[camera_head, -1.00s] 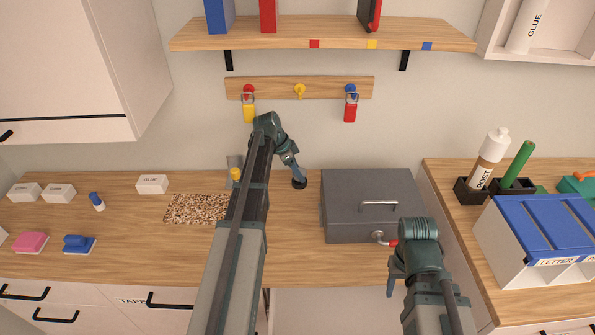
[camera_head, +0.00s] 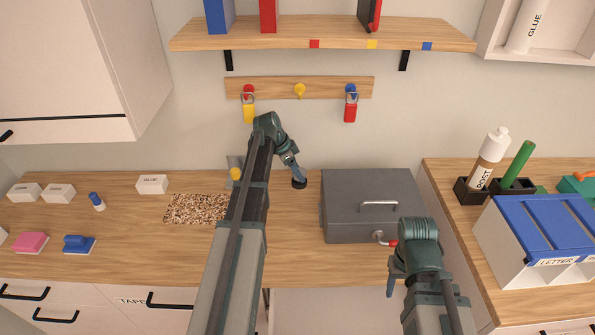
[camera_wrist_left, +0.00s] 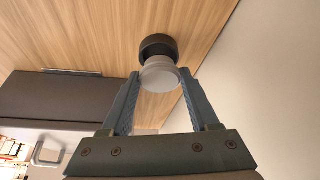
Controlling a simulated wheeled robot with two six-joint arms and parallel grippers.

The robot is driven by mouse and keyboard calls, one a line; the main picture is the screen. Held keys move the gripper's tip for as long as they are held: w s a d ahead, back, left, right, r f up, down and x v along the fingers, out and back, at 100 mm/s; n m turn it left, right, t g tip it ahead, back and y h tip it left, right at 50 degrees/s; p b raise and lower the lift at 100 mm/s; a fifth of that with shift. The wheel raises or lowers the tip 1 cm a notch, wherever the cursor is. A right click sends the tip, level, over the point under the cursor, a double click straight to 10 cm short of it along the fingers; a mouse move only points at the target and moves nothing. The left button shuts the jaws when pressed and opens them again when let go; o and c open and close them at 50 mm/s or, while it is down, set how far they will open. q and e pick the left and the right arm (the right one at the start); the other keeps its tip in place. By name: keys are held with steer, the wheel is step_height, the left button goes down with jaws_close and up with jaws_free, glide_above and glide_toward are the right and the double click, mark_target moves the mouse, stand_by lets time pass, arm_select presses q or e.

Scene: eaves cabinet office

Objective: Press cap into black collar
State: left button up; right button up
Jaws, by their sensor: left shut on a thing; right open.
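The black collar (camera_head: 299,184) is a short dark ring on the wooden counter, left of the grey metal box. It also shows in the left wrist view (camera_wrist_left: 158,45). My left gripper (camera_head: 296,176) reaches down right at the collar. In the left wrist view its fingers (camera_wrist_left: 160,82) are shut on a pale grey round cap (camera_wrist_left: 160,77). The cap lines up with the collar and overlaps it in that view; I cannot tell how deep it sits. In the head view the cap is hidden by the fingers. My right gripper (camera_head: 400,285) is open and empty, in front of the counter.
The grey metal box (camera_head: 370,215) with a handle stands just right of the collar. A speckled mat (camera_head: 195,209) lies to the left, partly behind my left arm. Padlocks hang on the peg rail (camera_head: 275,88) above. The counter's front middle is clear.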

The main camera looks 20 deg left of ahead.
arm_select(q)
steer(key=shift+f+b, duration=0.85)
steer(key=o, duration=1.4)
steer(key=shift+r, duration=0.1)
steer(key=p+v, duration=0.7)
steer(key=shift+r, duration=0.15)
steer(key=shift+a, duration=0.15)
steer(key=shift+s, duration=0.1)
